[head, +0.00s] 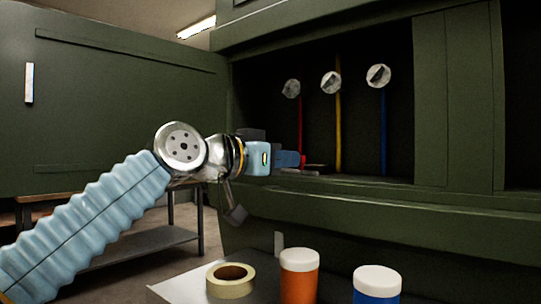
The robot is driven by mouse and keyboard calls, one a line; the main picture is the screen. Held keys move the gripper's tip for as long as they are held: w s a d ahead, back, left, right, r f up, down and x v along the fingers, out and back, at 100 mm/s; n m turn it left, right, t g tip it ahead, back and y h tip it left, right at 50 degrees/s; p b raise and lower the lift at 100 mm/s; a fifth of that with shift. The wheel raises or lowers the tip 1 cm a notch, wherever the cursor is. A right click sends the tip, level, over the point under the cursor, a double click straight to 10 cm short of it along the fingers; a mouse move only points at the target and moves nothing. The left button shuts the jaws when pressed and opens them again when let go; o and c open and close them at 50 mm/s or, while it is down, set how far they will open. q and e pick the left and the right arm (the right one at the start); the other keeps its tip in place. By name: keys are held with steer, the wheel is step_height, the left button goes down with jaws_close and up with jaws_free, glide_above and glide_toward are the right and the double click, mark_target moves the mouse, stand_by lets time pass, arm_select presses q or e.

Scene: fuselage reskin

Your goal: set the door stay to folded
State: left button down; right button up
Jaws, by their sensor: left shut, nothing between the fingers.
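The green door (120,100) stands open at the left of the green fuselage bay (350,203), with a pale vertical handle (29,82) on it. My left gripper (298,160) reaches from the left to the lower left corner of the bay opening. Its blue fingers are shut with nothing between them. I cannot make out the door stay for certain; my gripper and wrist cover the area by the hinge side. A small dark piece lies on the sill just beyond the fingertips, too unclear to name. My right gripper is not in view.
Inside the bay, red (299,120), yellow (338,120) and blue (384,130) lines hang below round dials. In front, a grey surface (185,290) holds a tape roll (231,289), an orange jar (299,280) and a blue jar (376,292). A bench (140,245) stands behind my arm.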

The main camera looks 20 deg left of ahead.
arm_select(q)
steer(key=shift+w+d, duration=0.15)
steer(key=w+d+p, duration=0.1)
steer(key=w+d, duration=0.1)
steer(key=d, duration=0.1)
steer(key=shift+w+p, duration=0.3)
steer(key=shift+p, duration=0.05)
steer(key=shift+a, duration=0.1)
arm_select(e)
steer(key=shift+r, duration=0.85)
